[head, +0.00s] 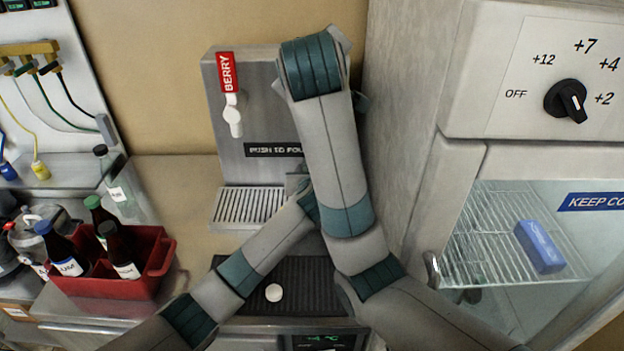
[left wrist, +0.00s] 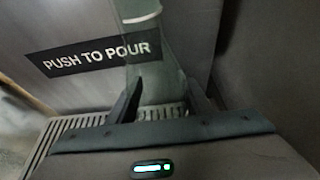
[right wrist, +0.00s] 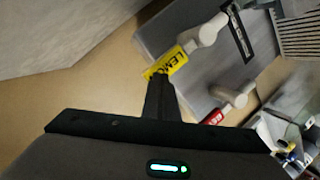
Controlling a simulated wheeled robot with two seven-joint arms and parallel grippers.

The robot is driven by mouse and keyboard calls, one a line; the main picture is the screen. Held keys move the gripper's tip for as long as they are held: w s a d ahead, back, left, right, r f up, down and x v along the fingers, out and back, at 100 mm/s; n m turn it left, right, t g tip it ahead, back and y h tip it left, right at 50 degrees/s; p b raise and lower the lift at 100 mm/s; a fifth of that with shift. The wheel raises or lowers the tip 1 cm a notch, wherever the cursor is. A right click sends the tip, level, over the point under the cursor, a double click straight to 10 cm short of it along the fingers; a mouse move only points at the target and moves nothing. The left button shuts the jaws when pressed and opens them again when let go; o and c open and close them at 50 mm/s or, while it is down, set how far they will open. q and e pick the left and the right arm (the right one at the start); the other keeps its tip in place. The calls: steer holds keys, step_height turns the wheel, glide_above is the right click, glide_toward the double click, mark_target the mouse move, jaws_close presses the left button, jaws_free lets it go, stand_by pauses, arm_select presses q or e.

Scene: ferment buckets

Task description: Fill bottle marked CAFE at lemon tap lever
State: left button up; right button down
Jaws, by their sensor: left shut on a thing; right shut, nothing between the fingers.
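My left gripper (left wrist: 162,98) is shut on a clear glass bottle (left wrist: 158,72), held upright in front of the "PUSH TO POUR" panel and above the drip grate. No CAFE mark shows on its visible side, and its top runs toward the upper edge of the view. In the head view my right arm hides it. My right gripper (right wrist: 160,88) is shut and empty at the yellow LEMON lever (right wrist: 166,63). Its fingertips overlap the lever's label; I cannot tell if they touch. The white lemon tap (right wrist: 204,32) shows beside it. The steel dispenser (head: 222,130) stands at the back.
A red BERRY tap (head: 227,75) is left of the lemon tap. A drip grate (head: 245,207) lies below. A white cap (head: 273,292) lies on a black mat (head: 232,265). A red crate (head: 160,258) of dark bottles is at left. A glass-front fridge (head: 470,215) stands right.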

steer(key=shift+w, duration=0.2)
steer(key=shift+w+a, duration=0.15)
steer(key=shift+w, duration=2.4)
steer(key=shift+r, duration=0.2)
stand_by(1.0)
stand_by(2.0)
steer(key=s, duration=1)
steer(key=shift+f, duration=0.2)
stand_by(0.5)
